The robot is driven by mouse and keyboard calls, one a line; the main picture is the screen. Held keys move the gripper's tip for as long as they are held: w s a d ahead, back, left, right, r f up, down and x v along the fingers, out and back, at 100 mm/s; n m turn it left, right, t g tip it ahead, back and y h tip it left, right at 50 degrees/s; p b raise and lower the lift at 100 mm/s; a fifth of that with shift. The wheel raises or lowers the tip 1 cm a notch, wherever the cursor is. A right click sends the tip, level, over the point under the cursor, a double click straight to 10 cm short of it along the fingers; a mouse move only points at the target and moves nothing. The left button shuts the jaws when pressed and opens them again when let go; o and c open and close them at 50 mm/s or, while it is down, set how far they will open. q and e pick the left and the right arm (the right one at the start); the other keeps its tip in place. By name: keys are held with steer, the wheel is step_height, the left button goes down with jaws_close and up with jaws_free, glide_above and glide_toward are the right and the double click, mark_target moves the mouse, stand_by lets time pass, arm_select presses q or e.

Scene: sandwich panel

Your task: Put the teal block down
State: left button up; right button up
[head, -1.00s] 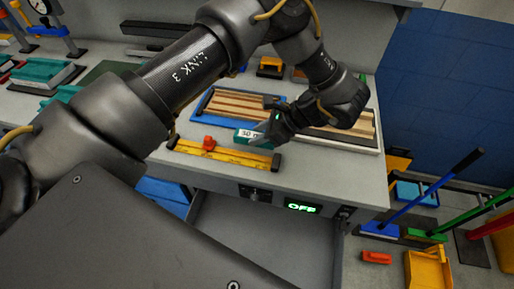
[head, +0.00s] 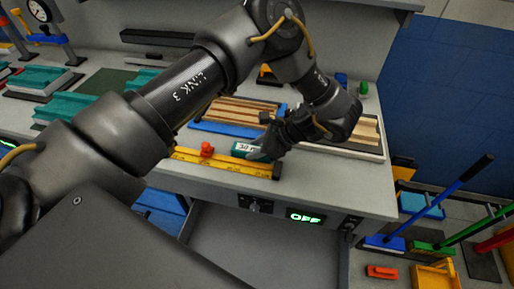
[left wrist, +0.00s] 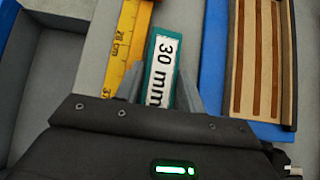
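The teal block (head: 241,148) has a white label reading 30 mm. In the left wrist view the teal block (left wrist: 153,72) lies lengthwise between the two fingers of my left gripper (left wrist: 160,90), which look closed on its sides. In the head view my left gripper (head: 264,150) covers the block's right part. The block is just behind the yellow ruler (head: 225,165). I cannot tell whether its underside touches the grey bench (head: 345,183). My right gripper is not in view.
A blue tray with wooden strips (head: 225,128) lies behind the block, to its right in the left wrist view (left wrist: 213,70). An open drawer (head: 265,245) is below the bench front.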

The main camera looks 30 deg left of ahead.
arm_select(q)
steer(key=o, duration=0.4)
steer(key=shift+c, duration=0.2)
steer(key=shift+r, duration=0.1)
steer(key=p+v, duration=0.2)
steer(key=v, duration=1)
